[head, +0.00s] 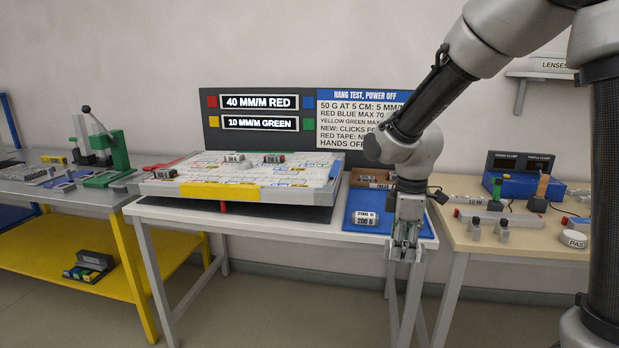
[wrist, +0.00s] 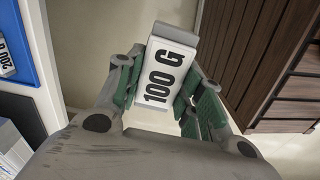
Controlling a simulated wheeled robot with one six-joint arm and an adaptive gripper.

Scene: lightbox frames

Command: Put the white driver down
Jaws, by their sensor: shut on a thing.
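My gripper (head: 405,243) hangs at the front right corner of the white table (head: 300,226), pointing down. In the wrist view my gripper (wrist: 163,88) is shut on a white block with a grey end, printed "100 G" (wrist: 158,75). Its green-padded fingers sit on both sides of the block. I see nothing that I can clearly make out as a white driver. The held block is too small and covered to make out in the head view.
A blue mat (head: 352,200) on the white table bears blocks marked "200 G" (head: 366,218). A large light panel (head: 240,175) fills the table's left and middle. A wooden bench (head: 465,236) with clamps and small parts stands right. A dark drawer unit (wrist: 275,60) shows in the wrist view.

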